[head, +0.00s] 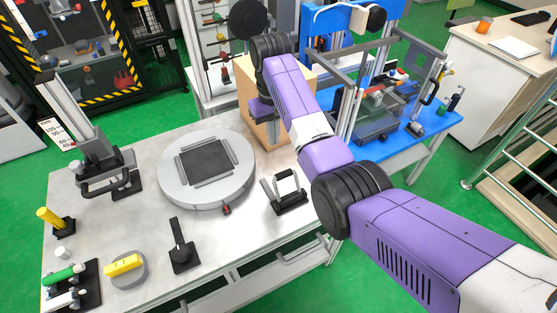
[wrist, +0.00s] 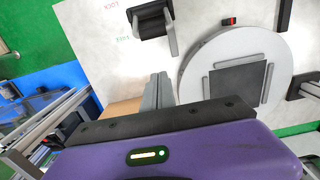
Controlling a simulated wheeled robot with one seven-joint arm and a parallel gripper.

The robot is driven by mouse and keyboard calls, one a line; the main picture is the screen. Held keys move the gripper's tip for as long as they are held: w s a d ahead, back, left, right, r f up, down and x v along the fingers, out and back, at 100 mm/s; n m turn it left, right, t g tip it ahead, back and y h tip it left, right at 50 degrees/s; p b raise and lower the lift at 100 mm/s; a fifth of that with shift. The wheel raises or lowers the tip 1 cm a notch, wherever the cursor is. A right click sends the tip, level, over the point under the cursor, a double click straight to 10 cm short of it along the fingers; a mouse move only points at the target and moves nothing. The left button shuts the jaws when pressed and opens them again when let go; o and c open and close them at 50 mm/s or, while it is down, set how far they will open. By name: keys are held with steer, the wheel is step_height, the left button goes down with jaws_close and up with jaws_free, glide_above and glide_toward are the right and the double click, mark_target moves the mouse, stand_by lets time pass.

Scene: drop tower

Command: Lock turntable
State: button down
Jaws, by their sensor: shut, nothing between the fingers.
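The round grey turntable (head: 237,180) with a dark square plate lies on the metal table, and it also shows in the wrist view (wrist: 200,64). A small red piece (head: 226,209) sits at its near rim. A black-based bracket with a handle (head: 288,196) stands right of the turntable. In the wrist view this handle (wrist: 150,22) lies near faint mirrored-looking words on the tabletop, apparently LOCK and FREE. My gripper (wrist: 157,90) is shut and empty, above the table's back edge, apart from the turntable and handle.
A wooden box (head: 258,112) stands behind the turntable, close to my gripper. A black lever (head: 180,246), a yellow block (head: 123,265) and a column fixture (head: 102,165) are on the table. A blue bench (head: 412,142) stands to the right.

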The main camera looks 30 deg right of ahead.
steer(key=s+f+p, duration=0.3)
steer(key=s+f, duration=0.1)
steer(key=f, duration=0.4)
steer(key=shift+f, duration=0.25)
stand_by(0.4)
steer(key=shift+s, duration=0.1)
